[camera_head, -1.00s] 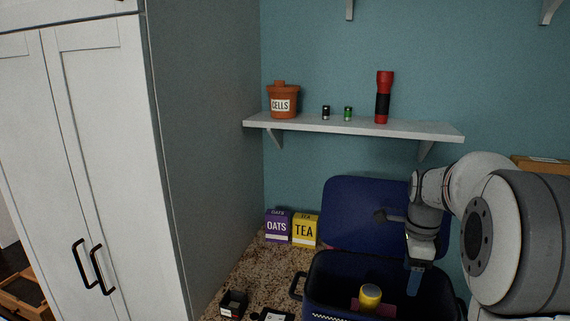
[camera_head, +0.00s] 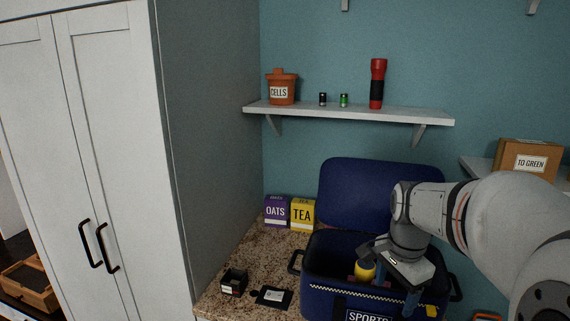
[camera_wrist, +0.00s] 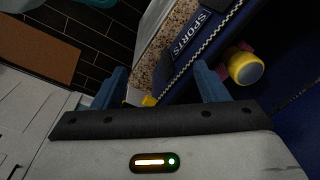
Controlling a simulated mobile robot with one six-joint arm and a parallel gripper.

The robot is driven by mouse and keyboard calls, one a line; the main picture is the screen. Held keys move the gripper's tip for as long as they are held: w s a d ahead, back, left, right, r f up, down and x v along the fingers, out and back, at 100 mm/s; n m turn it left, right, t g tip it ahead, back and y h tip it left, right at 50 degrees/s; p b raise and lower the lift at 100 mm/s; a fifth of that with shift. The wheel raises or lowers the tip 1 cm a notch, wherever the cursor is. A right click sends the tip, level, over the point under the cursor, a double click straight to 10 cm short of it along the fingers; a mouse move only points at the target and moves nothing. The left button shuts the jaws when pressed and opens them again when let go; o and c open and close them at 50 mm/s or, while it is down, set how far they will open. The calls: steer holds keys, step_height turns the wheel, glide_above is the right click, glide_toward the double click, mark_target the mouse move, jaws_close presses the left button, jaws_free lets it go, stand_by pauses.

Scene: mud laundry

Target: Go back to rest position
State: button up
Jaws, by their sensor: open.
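My gripper (camera_head: 396,284) is above the front right of an open blue sports bag (camera_head: 322,279), in front of its raised lid (camera_head: 372,197). In the wrist view my gripper (camera_wrist: 162,88) has its two blue fingers spread apart with nothing held between them. A yellow cylinder with a grey end (camera_wrist: 246,68) lies inside the bag, to the right of the fingers. It also shows in the head view (camera_head: 365,270), partly hidden by my gripper. The front wall of the bag, with its SPORTS label (camera_wrist: 189,34), passes beyond the fingers.
On the counter (camera_head: 262,257) stand a purple OATS box (camera_head: 276,212), a yellow TEA box (camera_head: 302,213), a small black box (camera_head: 234,282) and a dark card (camera_head: 272,297). A shelf above (camera_head: 350,112) holds a CELLS pot, two batteries and a red flashlight. A TO GREEN box (camera_head: 528,161) sits right.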

steer(key=s+a+f+n+t+b, duration=0.1)
steer(key=s+a+f+n+b, duration=0.1)
steer(key=s+n, duration=0.4)
steer(key=s+a+f+n+b, duration=0.3)
steer(key=s+a+f+n, duration=0.1)
steer(key=s+f+n, duration=0.3)
steer(key=shift+a+t, duration=0.35)
steer(key=shift+t, duration=0.05)
steer(key=shift+c, duration=0.4)
